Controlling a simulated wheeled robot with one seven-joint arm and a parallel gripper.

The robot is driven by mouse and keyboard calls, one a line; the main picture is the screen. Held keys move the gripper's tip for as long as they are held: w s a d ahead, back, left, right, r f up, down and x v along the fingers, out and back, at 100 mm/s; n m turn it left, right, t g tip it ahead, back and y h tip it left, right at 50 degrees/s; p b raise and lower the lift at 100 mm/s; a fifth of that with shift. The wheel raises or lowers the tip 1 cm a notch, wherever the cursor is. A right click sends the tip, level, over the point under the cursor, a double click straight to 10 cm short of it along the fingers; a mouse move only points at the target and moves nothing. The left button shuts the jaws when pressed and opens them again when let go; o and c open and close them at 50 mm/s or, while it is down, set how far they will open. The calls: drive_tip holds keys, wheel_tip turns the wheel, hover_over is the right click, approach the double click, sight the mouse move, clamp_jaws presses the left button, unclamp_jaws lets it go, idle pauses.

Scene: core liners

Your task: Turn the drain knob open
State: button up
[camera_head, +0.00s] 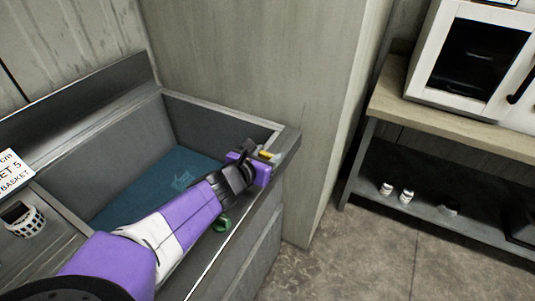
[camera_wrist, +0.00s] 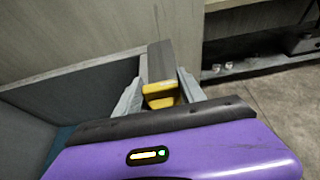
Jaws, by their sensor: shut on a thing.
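My gripper (camera_head: 266,157) is at the right end of the grey basin's front rim, with my purple and white arm reaching across the basin (camera_head: 125,150). In the wrist view its two grey fingers stand on either side of a yellow piece (camera_wrist: 160,92), which I take to be the drain knob, and are shut on it. In the head view only a bit of yellow shows at the fingers. The piece's turn angle is unclear. Blue-green water or flooring (camera_head: 150,185) shows inside the basin.
A small green round thing (camera_head: 221,224) is at the basin's front side, below my arm. A white perforated cup (camera_head: 23,219) and a printed sign (camera_head: 14,172) are at left. At right, a wooden-topped shelf (camera_head: 430,110) carries a white oven-like box (camera_head: 475,60); the floor before it is clear.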

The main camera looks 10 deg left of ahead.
drive_tip(key=shift+n, duration=0.3)
drive_tip(key=n+y+p, duration=0.1)
drive_tip(key=n+y, duration=0.1)
drive_tip(key=y, duration=0.1)
drive_tip(key=n+y+p, duration=0.1)
drive_tip(key=n+y, duration=0.1)
drive_tip(key=y, duration=0.1)
drive_tip(key=shift+d+n+t+p, duration=0.15)
drive_tip(key=shift+n+t+p, duration=0.15)
drive_tip(key=shift+n+p, duration=0.1)
drive_tip(key=n+g+y+p, duration=0.1)
drive_tip(key=n+y, duration=0.1)
drive_tip(key=n+y+p, duration=0.1)
drive_tip(key=n+y, duration=0.1)
drive_tip(key=y, duration=0.1)
drive_tip(key=shift+r+g, duration=0.1)
drive_tip(key=shift+g, duration=0.3)
drive_tip(key=n+g+y+p, duration=0.1)
drive_tip(key=n+g+y, duration=0.2)
drive_tip(key=n+y, duration=0.1)
drive_tip(key=shift+n+p, duration=0.35)
drive_tip(key=shift+n, duration=0.05)
drive_tip(key=shift+f+n+g+y+b, duration=0.1)
drive_tip(key=shift+n+g+y+b, duration=0.15)
drive_tip(key=shift+n+g+y, duration=0.5)
drive_tip(key=shift+f+n+g+y+b, duration=0.1)
drive_tip(key=shift+n+g+y+b, duration=0.15)
drive_tip(key=shift+n+g, duration=0.9)
drive_tip(key=shift+s, duration=0.1)
